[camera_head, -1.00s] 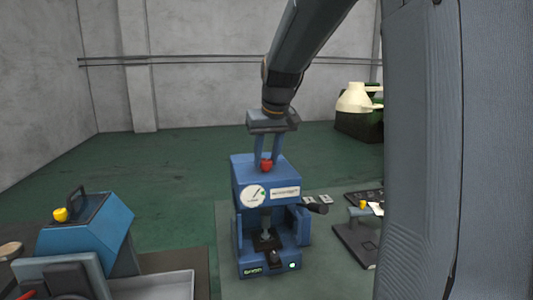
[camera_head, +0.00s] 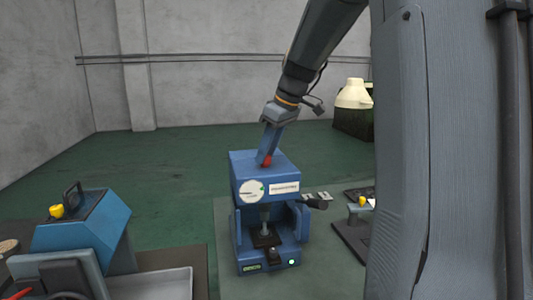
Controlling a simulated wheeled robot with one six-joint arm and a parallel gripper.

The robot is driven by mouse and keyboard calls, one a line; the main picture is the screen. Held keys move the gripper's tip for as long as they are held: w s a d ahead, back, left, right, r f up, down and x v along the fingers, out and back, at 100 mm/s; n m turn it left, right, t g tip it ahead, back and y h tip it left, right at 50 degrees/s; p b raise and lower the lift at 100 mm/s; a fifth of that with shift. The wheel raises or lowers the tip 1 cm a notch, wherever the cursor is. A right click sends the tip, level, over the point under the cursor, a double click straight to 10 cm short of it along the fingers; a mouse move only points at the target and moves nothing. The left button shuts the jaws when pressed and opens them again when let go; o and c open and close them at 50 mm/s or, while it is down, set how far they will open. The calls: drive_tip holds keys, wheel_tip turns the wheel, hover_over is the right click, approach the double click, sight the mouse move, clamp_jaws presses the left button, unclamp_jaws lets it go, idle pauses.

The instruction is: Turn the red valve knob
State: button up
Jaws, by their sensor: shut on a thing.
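The red valve knob (camera_head: 267,160) sits on top of the blue machine (camera_head: 264,186) in the middle of the view. My gripper (camera_head: 267,156) reaches down from above with its blue fingers at the knob and is shut on it. The fingers are seen edge-on, one in front of the other, and hide part of the knob. The machine's front has a round white dial (camera_head: 251,191) with a pointer and a white label plate.
At the lower left stands another blue machine (camera_head: 85,222) with a yellow knob (camera_head: 57,211) and a pale tray (camera_head: 155,284). A device with a yellow top (camera_head: 362,201) is at the right. A cream-topped dark container (camera_head: 354,94) stands behind. Green floor is open behind the machine.

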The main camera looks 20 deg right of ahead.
idle(0.5)
drive_tip(key=o, duration=1.1)
drive_tip(key=shift+c, duration=0.2)
drive_tip(key=b+v, duration=0.2)
drive_tip(key=v, duration=0.6)
drive_tip(key=shift+f, duration=0.1)
